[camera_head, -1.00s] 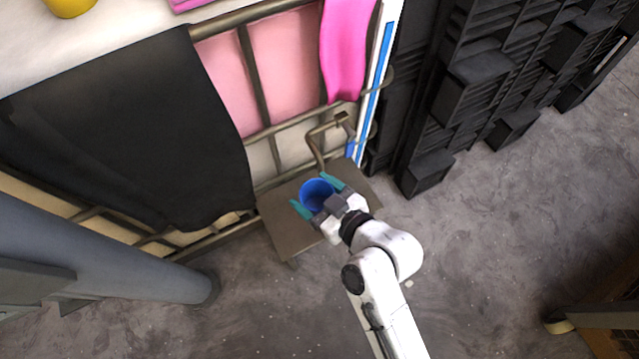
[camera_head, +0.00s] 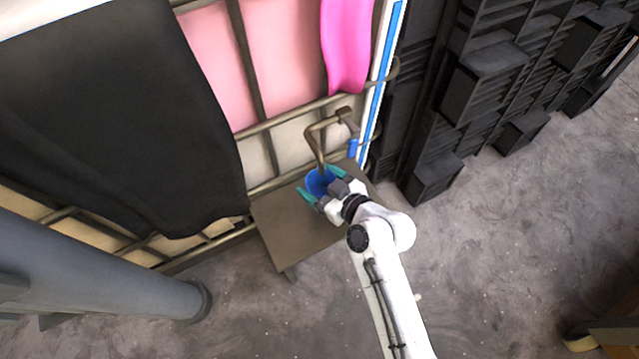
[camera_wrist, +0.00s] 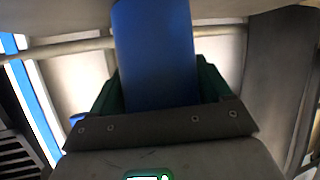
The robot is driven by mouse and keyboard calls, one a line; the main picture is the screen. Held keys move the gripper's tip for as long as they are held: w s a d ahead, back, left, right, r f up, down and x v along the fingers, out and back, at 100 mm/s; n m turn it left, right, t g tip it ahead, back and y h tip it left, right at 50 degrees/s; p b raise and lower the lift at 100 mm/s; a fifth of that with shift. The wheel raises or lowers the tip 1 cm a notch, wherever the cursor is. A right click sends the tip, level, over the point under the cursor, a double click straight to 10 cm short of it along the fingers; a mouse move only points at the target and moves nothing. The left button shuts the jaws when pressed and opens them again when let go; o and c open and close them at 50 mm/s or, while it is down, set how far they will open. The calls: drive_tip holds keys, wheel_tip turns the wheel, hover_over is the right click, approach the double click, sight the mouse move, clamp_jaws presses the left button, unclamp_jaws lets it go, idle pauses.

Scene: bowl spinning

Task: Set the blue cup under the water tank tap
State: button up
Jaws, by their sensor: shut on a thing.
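The blue cup (camera_head: 317,183) is between the teal fingers of my gripper (camera_head: 323,186), which is shut on it. Its open top faces up in the head view. The brown pipe tap (camera_head: 316,133) comes out of the tank frame, and its lower end overlaps the cup's far rim in the head view. Whether the spout is directly over the cup's middle, I cannot tell. The cup is over the brown stand (camera_head: 285,225); whether it touches the stand is hidden. In the wrist view the cup (camera_wrist: 155,55) fills the centre, between dark green fingers.
The caged tank (camera_head: 262,60) stands behind the stand, with a black cloth (camera_head: 110,120) at left and a pink cloth (camera_head: 346,45). A blue tap handle (camera_head: 353,148) is right of the pipe. Black crates (camera_head: 480,75) stand at right. A grey post (camera_head: 120,270) is at left.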

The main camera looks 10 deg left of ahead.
drive_tip(key=shift+r, duration=0.1)
drive_tip(key=o, duration=1)
drive_tip(key=shift+c, duration=0.2)
drive_tip(key=shift+s+d+r, duration=0.15)
drive_tip(key=shift+d, duration=0.05)
drive_tip(key=p+v, duration=0.4)
drive_tip(key=v, duration=0.7)
drive_tip(key=shift+d, duration=0.2)
drive_tip(key=shift+s, duration=0.15)
